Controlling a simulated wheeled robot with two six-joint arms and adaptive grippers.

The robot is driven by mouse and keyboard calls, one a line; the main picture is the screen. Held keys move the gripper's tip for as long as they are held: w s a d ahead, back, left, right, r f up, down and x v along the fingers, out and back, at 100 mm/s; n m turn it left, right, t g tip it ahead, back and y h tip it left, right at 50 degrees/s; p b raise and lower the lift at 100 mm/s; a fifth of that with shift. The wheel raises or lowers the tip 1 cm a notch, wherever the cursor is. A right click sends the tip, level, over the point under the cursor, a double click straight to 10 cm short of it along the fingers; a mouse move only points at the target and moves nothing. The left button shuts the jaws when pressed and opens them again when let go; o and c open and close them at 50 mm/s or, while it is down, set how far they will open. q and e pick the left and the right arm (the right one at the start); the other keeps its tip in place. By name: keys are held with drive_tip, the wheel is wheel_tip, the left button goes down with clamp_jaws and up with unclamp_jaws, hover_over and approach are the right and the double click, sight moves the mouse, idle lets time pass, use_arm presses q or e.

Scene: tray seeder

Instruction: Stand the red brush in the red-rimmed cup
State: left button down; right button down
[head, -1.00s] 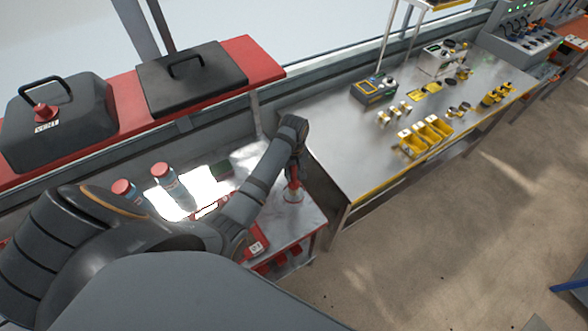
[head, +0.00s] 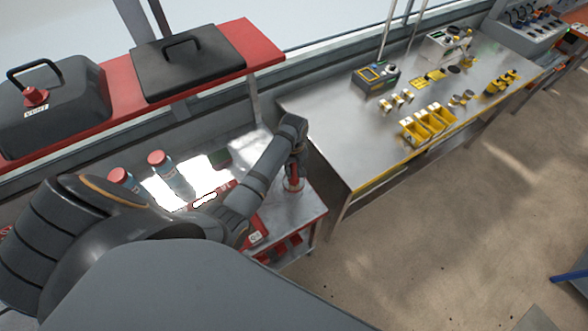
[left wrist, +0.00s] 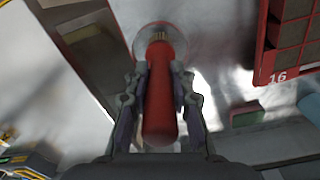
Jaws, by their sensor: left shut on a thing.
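My left gripper (left wrist: 160,95) is shut on the red brush (left wrist: 160,110), fingers on both sides of its handle. In the left wrist view the brush's pale bristle end points away from me, within the outline of a clear round cup (left wrist: 143,38). In the head view the gripper (head: 295,163) is above the cup (head: 293,185) near the right end of the red-framed bench, with red showing there. The cup's rim is hard to make out. I cannot tell how deep the brush is or whether it touches the bottom. My right gripper is not in view.
Two red-capped bottles (head: 162,168) stand left on the bench. A red tray (left wrist: 268,60) marked 16 is near the cup in the wrist view. A steel table (head: 330,130) with yellow bins (head: 425,127) stands to the right, across a gap.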

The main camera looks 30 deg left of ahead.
use_arm(q)
drive_tip(key=c, duration=1.1)
unclamp_jaws()
drive_tip(key=shift+o, duration=0.2)
wheel_tip(320, 180, up, 12)
drive_tip(key=shift+r, duration=0.1)
